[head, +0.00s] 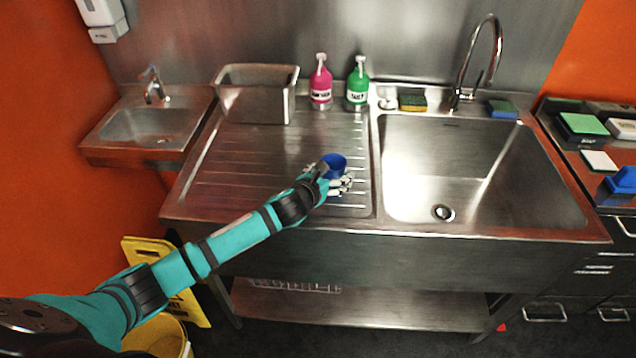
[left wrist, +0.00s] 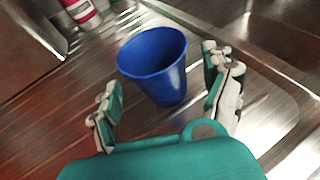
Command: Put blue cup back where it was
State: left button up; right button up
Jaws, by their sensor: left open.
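The blue cup (head: 335,163) stands upright on the ribbed steel drainboard (head: 240,165), left of the large sink basin. My left gripper (head: 338,182) is at the cup's near side. In the left wrist view the cup (left wrist: 154,62) is upright and empty, its base hidden behind no finger. The open fingers of my left gripper (left wrist: 166,100) stand on either side of the cup's near part, with visible gaps. I cannot tell from the head view whether a finger touches it. My right gripper is in neither view.
The sink basin (head: 480,170) lies right of the drainboard. A steel container (head: 256,100), a pink bottle (head: 321,88) and a green bottle (head: 357,88) stand along the back. A sponge (head: 412,101) lies behind the basin. The drainboard's left part is clear.

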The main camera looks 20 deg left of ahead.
pick_arm(q)
jog(key=v, duration=0.9)
jog(key=shift+s+r, duration=0.1)
jog(key=shift+s, duration=0.15)
